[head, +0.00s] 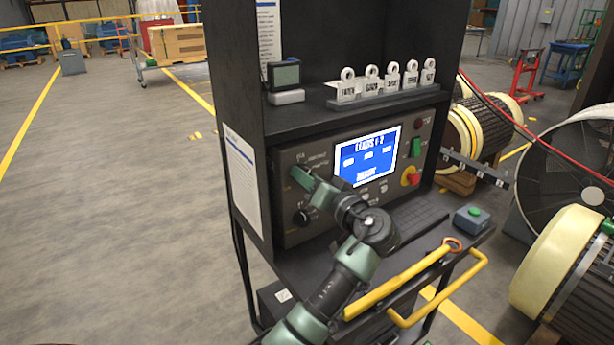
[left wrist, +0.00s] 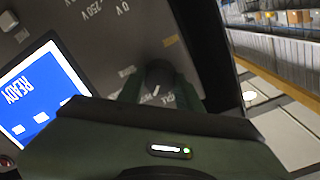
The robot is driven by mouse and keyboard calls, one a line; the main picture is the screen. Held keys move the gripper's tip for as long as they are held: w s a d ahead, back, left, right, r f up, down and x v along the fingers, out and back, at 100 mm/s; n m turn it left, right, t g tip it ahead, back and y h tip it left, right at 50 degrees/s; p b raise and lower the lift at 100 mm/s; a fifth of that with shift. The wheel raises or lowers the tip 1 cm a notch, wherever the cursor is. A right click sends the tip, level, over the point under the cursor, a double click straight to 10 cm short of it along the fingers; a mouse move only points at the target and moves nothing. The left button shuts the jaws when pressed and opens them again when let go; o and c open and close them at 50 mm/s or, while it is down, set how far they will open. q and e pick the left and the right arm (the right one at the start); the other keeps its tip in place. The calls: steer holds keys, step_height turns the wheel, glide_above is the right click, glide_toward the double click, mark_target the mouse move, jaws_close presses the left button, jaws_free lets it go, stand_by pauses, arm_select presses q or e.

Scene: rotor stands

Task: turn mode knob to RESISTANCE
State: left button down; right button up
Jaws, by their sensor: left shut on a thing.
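The test cabinet's grey panel (head: 290,235) carries a lit blue screen (head: 367,157), which also shows in the left wrist view (left wrist: 38,92) and reads READY. My left gripper (head: 301,180) is at the panel's upper left, left of the screen. In the left wrist view its fingers (left wrist: 158,88) are shut around a dark round knob (left wrist: 159,72), apparently the mode knob. A small white mark shows on the knob; the setting it points to cannot be read. The gripper hides this knob in the head view. A separate black knob (head: 300,217) sits below it. My right gripper is out of view.
A red-and-yellow switch (head: 410,176) and a green switch (head: 416,147) are right of the screen. Several tagged white items (head: 371,84) and a small meter (head: 285,77) stand on the shelf above. A yellow handle (head: 440,292) juts out in front. Floor to the left is clear.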

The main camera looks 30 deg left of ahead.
arm_select(q)
steer(key=shift+r, duration=0.1)
steer(key=c, duration=1)
jaws_free()
steer(key=shift+o, duration=0.2)
steer(key=shift+d, duration=0.1)
steer(key=b+v, duration=0.2)
steer(key=v, duration=0.5)
steer(key=shift+d, duration=0.3)
steer(key=shift+s, duration=0.1)
